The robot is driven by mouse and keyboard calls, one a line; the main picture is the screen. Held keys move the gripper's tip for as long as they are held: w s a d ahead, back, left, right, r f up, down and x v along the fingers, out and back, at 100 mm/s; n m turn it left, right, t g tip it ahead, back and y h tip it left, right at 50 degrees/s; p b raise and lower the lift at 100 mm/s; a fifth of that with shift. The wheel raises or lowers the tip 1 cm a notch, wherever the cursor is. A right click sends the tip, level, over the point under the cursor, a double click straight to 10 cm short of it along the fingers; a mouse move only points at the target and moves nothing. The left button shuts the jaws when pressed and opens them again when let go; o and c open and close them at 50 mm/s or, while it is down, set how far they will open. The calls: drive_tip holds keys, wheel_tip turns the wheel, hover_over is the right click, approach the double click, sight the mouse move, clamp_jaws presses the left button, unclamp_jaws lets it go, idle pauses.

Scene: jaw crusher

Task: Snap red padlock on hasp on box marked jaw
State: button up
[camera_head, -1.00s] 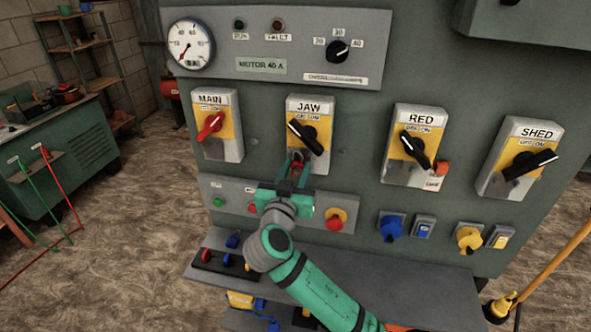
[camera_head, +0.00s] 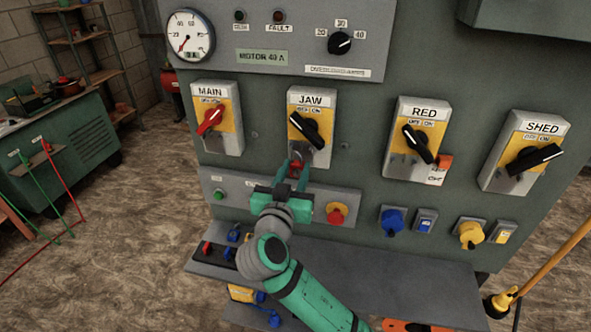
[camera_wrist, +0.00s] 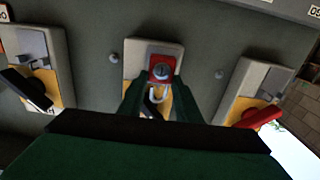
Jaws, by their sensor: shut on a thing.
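The box marked JAW (camera_head: 326,104) is grey with a yellow face and a black rotary handle (camera_head: 305,130), set diagonally. A grey metal hasp part (camera_head: 299,154) shows low on the box, partly hidden by my fingers. My gripper (camera_head: 294,168) is shut on the red padlock (camera_head: 295,171) at the lower edge of this box. I cannot tell whether the shackle touches the hasp.
The MAIN box (camera_head: 229,140) with a red handle stands left; the RED box (camera_head: 432,112) and SHED box (camera_head: 555,145) stand right. Below are a red button (camera_head: 336,213), a blue plug (camera_head: 392,222) and a shelf (camera_head: 410,280). A bench (camera_head: 85,150) stands far left.

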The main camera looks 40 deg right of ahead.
sight(296, 166)
drive_tip(key=shift+w+d, duration=0.45)
drive_tip(key=shift+d, duration=0.05)
drive_tip(key=shift+x, duration=0.9)
idle(2.1)
drive_tip(key=o, duration=1.2)
drive_tip(key=v, duration=1.1)
